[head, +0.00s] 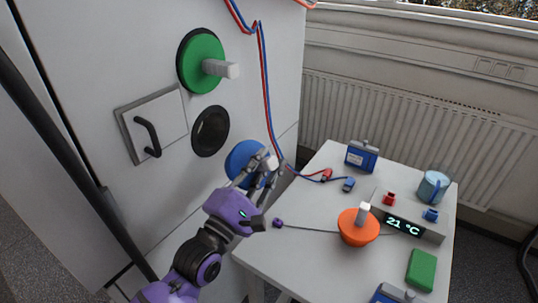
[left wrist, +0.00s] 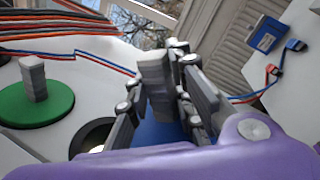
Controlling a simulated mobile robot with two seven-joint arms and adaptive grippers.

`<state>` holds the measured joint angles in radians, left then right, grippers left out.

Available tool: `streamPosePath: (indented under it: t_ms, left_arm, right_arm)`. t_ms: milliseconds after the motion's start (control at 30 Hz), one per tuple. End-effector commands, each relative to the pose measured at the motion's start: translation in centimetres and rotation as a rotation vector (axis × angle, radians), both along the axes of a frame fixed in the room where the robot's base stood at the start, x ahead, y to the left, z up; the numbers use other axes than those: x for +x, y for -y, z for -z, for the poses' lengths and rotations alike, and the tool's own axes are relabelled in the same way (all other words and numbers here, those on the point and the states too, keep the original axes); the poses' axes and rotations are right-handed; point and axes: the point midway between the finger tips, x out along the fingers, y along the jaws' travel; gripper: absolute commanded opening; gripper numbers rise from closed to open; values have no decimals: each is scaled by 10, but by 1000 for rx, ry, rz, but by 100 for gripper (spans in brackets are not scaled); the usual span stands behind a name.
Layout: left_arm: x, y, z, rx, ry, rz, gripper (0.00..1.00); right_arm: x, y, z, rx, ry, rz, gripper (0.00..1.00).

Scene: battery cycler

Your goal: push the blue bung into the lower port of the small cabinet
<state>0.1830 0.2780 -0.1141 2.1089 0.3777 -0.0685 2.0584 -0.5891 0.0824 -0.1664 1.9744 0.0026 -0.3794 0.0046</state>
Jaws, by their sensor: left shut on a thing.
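The small cabinet (head: 95,60) has a green bung (head: 200,62) with a pale handle in its upper port. Below it the lower port (head: 210,131) is a dark ring with nothing in it. The blue bung (head: 242,158) is to the right of and slightly below this port, in front of the cabinet. My left gripper (head: 266,168) is shut on the bung's grey handle, which shows between the fingers in the left wrist view (left wrist: 155,80). That view also shows part of the port ring (left wrist: 93,136) and the green bung (left wrist: 36,105). The right gripper is not in view.
A white table (head: 310,255) stands to the right, with an orange bung (head: 358,228), a temperature display (head: 404,224), a blue mug (head: 433,186), a green block (head: 421,270) and a blue battery (head: 361,156). Red and blue cables (head: 264,80) hang near the gripper.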

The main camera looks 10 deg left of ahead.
Motion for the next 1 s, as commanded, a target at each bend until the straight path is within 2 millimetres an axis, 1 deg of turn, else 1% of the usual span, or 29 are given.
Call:
streamPosePath:
  t_ms: [33, 100, 200, 300, 467, 1000]
  left_arm:
    - [2, 4, -8, 69, 52, -34, 0]
    - [3, 7, -16, 186, 118, -82, 0]
    - [2, 10, -26, 348, 200, -136, 0]
    - [0, 11, -31, 471, 258, -161, 0]
    - [0, 9, -32, 509, 275, -169, 0]
    - [9, -15, -31, 504, 272, -167, 0]
  right_arm:
    - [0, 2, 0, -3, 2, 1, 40]
    - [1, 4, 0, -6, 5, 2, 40]
    - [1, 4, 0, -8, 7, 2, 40]
    - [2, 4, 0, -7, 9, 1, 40]
    - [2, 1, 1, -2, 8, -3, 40]
    - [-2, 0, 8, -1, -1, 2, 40]
